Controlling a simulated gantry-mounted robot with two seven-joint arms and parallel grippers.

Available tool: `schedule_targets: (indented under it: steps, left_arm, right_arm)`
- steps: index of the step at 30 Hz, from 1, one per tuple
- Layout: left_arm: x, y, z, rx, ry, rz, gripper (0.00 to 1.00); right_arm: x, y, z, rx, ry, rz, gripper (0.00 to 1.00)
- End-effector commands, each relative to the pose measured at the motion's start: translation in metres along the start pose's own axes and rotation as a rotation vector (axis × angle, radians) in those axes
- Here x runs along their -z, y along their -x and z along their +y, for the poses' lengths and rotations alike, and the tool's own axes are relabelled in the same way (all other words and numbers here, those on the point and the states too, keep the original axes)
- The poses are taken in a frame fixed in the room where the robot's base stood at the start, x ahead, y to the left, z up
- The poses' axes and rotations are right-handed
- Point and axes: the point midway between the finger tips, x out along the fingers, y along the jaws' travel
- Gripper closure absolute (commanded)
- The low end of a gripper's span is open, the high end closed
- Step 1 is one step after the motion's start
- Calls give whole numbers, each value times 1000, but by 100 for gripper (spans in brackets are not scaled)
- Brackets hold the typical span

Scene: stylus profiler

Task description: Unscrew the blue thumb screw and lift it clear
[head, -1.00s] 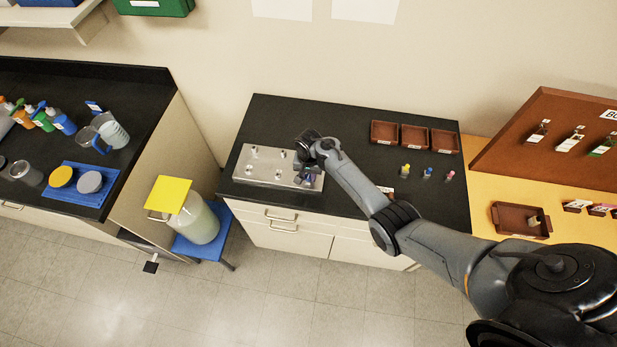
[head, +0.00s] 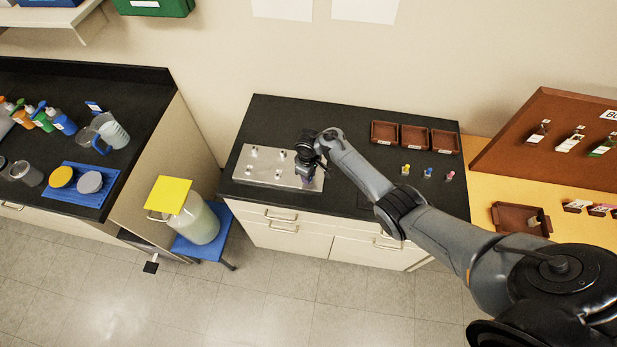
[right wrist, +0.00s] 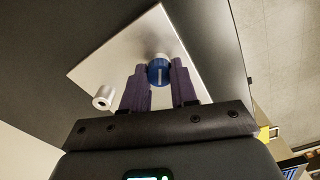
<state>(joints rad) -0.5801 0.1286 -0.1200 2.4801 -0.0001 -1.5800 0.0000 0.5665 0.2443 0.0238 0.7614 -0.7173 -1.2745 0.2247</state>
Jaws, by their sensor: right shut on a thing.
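The blue thumb screw (right wrist: 159,74) shows in the right wrist view between the two dark fingers of my right gripper (right wrist: 160,86), which is shut on it. A silver post end shows just behind the screw; I cannot tell whether the threads still engage. The silver plate (right wrist: 105,60) lies beneath; in the head view the plate (head: 262,167) is on the black bench. My right gripper (head: 307,177) is over the plate's right end there, and the wrist mostly hides the screw. My left gripper is not in view.
Several silver posts stand on the plate, one near the gripper (right wrist: 103,97). Three brown trays (head: 414,137) and three small coloured-top pieces (head: 427,173) are on the bench to the right. A yellow-topped container (head: 196,220) stands on a blue stool at left.

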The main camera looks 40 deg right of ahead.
Motion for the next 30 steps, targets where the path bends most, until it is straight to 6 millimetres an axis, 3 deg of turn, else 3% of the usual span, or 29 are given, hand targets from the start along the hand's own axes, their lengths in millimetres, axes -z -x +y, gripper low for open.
schedule_targets:
  steps: [3, 9, 15, 18, 23, 24, 26, 30]
  left_arm:
    - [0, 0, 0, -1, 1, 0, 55]
    - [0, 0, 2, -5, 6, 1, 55]
    - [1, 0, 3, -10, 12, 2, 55]
    - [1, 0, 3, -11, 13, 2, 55]
    - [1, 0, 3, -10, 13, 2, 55]
    - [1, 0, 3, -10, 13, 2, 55]
    - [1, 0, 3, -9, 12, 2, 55]
    - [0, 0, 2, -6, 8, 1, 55]
  right_arm:
    - [-2, 0, 3, -3, 438, -6, 100]
    - [-2, -1, 3, 0, 1130, -8, 100]
    - [-3, -1, 3, 3, 1737, -7, 100]
    - [-3, -2, 2, 3, 1953, -5, 100]
    - [-3, -3, 2, 5, 2008, -2, 100]
    - [-3, -3, 2, 4, 2007, -3, 68]
    - [-3, -3, 2, 4, 2006, -3, 59]
    - [-2, -2, 1, 3, 2005, -2, 58]
